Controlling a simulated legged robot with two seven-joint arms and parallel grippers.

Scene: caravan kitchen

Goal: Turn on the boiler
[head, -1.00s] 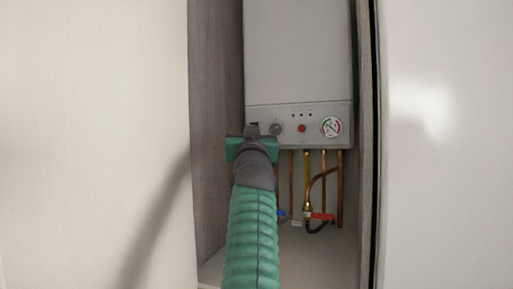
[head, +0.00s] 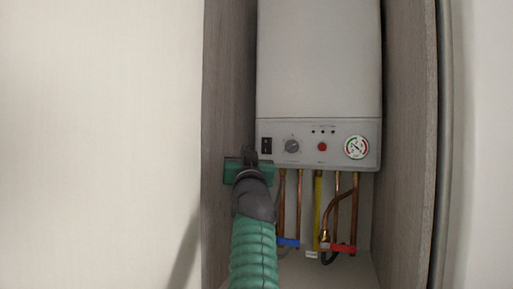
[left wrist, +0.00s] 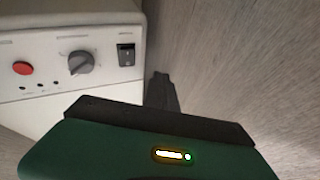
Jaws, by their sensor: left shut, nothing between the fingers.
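The white boiler (head: 318,60) hangs in a narrow wood-lined cupboard. Its front panel has a black rocker switch (head: 266,145) at the left, a grey knob (head: 291,146), a red button (head: 322,146) and a round gauge (head: 356,147). The left wrist view also shows the switch (left wrist: 126,54), the knob (left wrist: 81,62) and the red button (left wrist: 23,68). My left gripper (head: 250,155) is shut and empty, just below and left of the switch. In the left wrist view its fingers (left wrist: 161,90) appear beside the boiler, apart from the switch. My right gripper is not in view.
Copper pipes (head: 299,205), a yellow pipe (head: 317,200), and blue (head: 288,242) and red (head: 343,248) valve handles are below the boiler. The cupboard's side walls (head: 408,150) stand close on both sides. A pale panel (head: 100,140) fills the left.

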